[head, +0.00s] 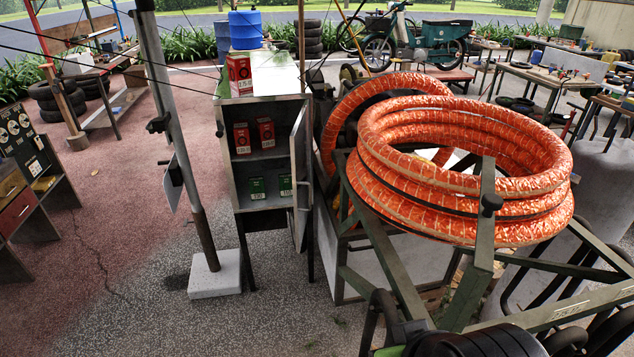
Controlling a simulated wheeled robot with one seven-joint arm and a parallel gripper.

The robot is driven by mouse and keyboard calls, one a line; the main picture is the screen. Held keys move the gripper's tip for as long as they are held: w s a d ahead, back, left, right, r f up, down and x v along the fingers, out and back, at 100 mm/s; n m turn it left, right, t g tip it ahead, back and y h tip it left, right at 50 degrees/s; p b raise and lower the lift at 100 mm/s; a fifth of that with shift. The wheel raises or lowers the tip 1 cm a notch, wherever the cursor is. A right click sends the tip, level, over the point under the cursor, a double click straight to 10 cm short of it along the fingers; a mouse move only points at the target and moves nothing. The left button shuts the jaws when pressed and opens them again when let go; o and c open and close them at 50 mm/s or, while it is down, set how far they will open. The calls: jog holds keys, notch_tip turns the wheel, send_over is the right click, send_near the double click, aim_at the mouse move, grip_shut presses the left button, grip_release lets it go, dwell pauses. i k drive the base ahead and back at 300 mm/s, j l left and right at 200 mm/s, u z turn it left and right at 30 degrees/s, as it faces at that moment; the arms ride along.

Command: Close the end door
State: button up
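A grey metal cabinet (233,150) on legs stands left of the middle, its front open. Its narrow door (301,178) is on the right side of the opening and stands swung out toward me, seen nearly edge-on. Inside, two red boxes (265,133) stand on the upper shelf and two green boxes (257,188) on the lower one. I cannot tell whether this door is the end door the task names. My gripper is not recognisable in this view.
A green metal frame (366,230) carrying an orange hose coil (465,165) stands close right of the door. A grey post (187,150) on a white block (215,275) stands left of the cabinet. The speckled floor (270,325) before the cabinet is clear.

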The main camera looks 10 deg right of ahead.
aim_at(300, 133)
jog(key=i+j, duration=0.15)
jog(key=j, duration=0.2)
jog(key=i+j, duration=0.2)
jog(key=j, duration=0.15)
jog(key=i+j, duration=0.15)
jog(key=j, duration=0.15)
jog(key=i+j, duration=0.2)
jog(key=j, duration=0.15)
jog(key=i, duration=0.95)
jog(key=i+l, duration=0.25)
jog(key=z, duration=0.05)
